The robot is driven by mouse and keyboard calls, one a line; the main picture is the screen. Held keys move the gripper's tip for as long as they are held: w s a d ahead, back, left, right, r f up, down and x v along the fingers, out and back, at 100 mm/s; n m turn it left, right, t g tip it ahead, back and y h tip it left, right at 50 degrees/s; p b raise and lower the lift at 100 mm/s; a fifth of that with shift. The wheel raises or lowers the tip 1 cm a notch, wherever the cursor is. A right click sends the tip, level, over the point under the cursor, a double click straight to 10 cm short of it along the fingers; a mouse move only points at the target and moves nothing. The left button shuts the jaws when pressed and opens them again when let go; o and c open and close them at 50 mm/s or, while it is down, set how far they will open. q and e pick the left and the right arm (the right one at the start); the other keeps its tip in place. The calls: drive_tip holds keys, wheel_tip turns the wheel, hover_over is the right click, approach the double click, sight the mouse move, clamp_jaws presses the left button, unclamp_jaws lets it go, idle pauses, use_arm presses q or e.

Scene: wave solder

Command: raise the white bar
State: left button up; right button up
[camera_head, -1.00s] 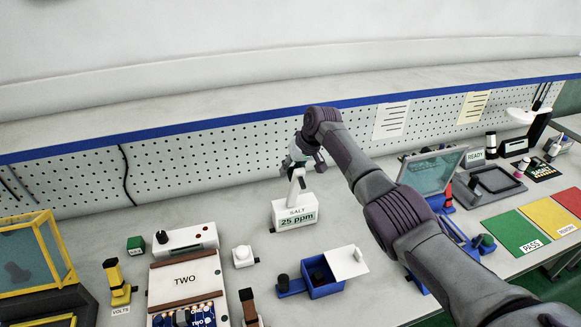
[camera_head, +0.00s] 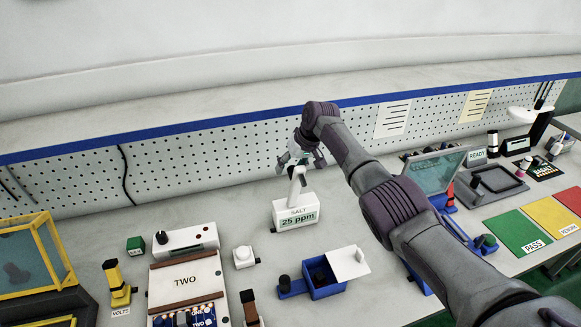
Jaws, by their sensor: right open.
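A white bar (camera_head: 296,187) stands up, tilted slightly, from the white box labelled SALT (camera_head: 296,214), whose display reads 25 ppm. The box sits on the bench near the pegboard, in the middle of the view. My right arm reaches in from the lower right. My right gripper (camera_head: 302,162) is open around or just behind the bar's upper end. The bar's top is close to the fingers, and I cannot tell whether they touch it. My left gripper is not in view.
A blue box with a white lid (camera_head: 347,262) stands in front of the SALT box. A white button block (camera_head: 244,257) and a panel marked TWO (camera_head: 186,280) are to the left. A tilted screen (camera_head: 434,172) stands right of my arm. The pegboard (camera_head: 220,167) is close behind.

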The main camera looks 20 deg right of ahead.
drive_tip(key=shift+s+d+r, duration=0.1)
drive_tip(key=shift+r, duration=0.05)
drive_tip(key=v, duration=1.1)
drive_tip(key=shift+r, duration=0.35)
